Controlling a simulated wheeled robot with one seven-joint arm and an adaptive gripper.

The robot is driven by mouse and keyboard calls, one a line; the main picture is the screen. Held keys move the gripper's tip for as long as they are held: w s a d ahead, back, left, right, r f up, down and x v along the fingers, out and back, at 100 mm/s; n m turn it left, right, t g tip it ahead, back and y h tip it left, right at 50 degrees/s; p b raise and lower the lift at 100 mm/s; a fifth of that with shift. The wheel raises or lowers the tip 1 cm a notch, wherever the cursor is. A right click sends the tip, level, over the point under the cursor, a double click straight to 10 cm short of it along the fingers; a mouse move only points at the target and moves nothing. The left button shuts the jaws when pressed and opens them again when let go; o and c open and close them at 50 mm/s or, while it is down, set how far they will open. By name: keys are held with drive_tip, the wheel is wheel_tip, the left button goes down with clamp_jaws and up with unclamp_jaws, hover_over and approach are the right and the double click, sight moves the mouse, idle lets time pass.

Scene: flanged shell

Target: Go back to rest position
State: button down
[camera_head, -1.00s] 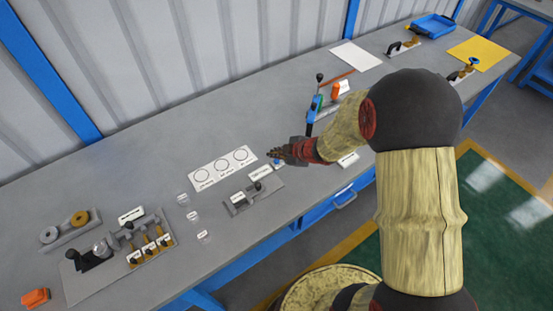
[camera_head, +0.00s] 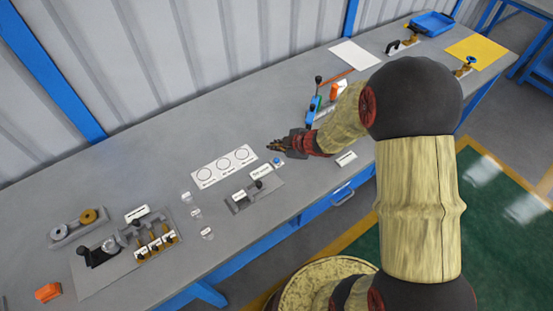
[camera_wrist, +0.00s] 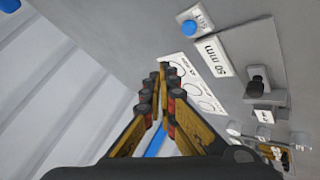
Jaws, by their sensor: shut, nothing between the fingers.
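My gripper (camera_head: 272,146) is over the workbench, right of the white card with three circles (camera_head: 224,166). It is shut and its fingers are empty. In the wrist view the fingertips of my gripper (camera_wrist: 162,68) meet, with the card (camera_wrist: 192,85) partly behind them. A blue button (camera_head: 277,162) sits just below the gripper in the head view; it also shows in the wrist view (camera_wrist: 189,27), apart from the fingers. A grey block with a black knob (camera_head: 256,186) stands beside the "50 mm" label (camera_wrist: 213,56).
The grey workbench (camera_head: 150,160) runs along a corrugated wall. Holders with several tools (camera_head: 150,240) stand at its lower left, near an orange block (camera_head: 48,292). A blue tool stand (camera_head: 313,108) is behind my wrist. A blue tray (camera_head: 432,23) and yellow sheet (camera_head: 477,51) lie at the far end.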

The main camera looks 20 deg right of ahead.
idle(0.3)
drive_tip(key=d+f+h, duration=0.1)
drive_tip(key=s+d+f+m, duration=0.1)
drive_tip(key=d, duration=0.1)
drive_tip(key=s+d+f+m+h, duration=0.1)
drive_tip(key=d, duration=0.1)
drive_tip(key=shift+f+g+h, duration=0.1)
drive_tip(key=shift+g+h, duration=0.2)
drive_tip(key=shift+g, duration=0.1)
drive_tip(key=d, duration=0.1)
drive_tip(key=s+d+m+h, duration=0.1)
drive_tip(key=s+d+m, duration=0.1)
drive_tip(key=shift+d+f+g+h, duration=0.1)
drive_tip(key=shift+d+g+h, duration=0.25)
drive_tip(key=shift+g+h, duration=0.05)
drive_tip(key=s+d+r+m+g+h, duration=0.3)
drive_tip(key=s+d+r+m, duration=0.25)
drive_tip(key=s+r, duration=0.3)
drive_tip(key=s+a+r+m+t+y+b, duration=0.1)
drive_tip(key=s+a+r+m, duration=0.1)
drive_tip(key=s+a+r, duration=0.4)
drive_tip(key=s+a+r+m+t+y+b, duration=0.1)
drive_tip(key=s+a+r+m+b, duration=0.1)
drive_tip(key=s+a+r, duration=0.5)
drive_tip(key=s+r+m, duration=0.1)
drive_tip(key=s+r, duration=0.3)
drive_tip(key=r, duration=0.2)
drive_tip(key=shift+a+y, duration=0.3)
drive_tip(key=shift+y, duration=0.1)
